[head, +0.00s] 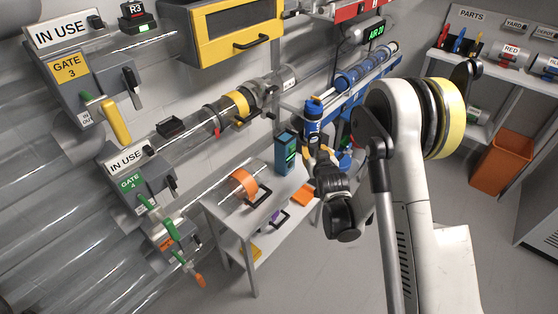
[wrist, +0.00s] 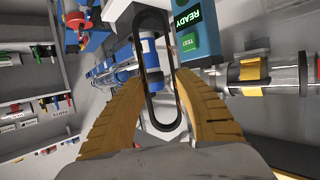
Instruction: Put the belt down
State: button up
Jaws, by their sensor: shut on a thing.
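The belt (wrist: 142,70) is a black upright oval loop in the wrist view. It sits between the two ribbed yellow fingers of my gripper (wrist: 160,80), which is shut on it. In the head view my gripper (head: 318,153) is above the back right part of the grey table (head: 225,217). I cannot make out the belt there. Most of the loop shows in the wrist view, and its lower end lies between the fingers. Whether it touches anything below cannot be told.
A teal tester (head: 286,150) stands on the table beside my gripper; its READY face shows in the wrist view (wrist: 194,27). A blue canister (head: 312,128) is close behind the fingers. An orange-ringed clear tube (head: 244,184) lies at the table's left.

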aim_at(284, 161)
jog(key=w+a+f, duration=0.1)
jog(key=a+f, duration=0.1)
jog(key=a, duration=0.1)
jog(key=w+a+f+b, duration=0.1)
jog(key=a+f, duration=0.1)
jog(key=a, duration=0.1)
jog(key=w+a+f+b, duration=0.1)
jog(key=a+f, duration=0.1)
jog(key=a, duration=0.2)
jog(key=shift+f, duration=0.25)
jog(key=shift+f+b, duration=1.2)
jog(key=shift+f, duration=0.65)
jog(key=shift+f, duration=0.2)
jog(key=o, duration=1.1)
jog(key=shift+r, duration=0.15)
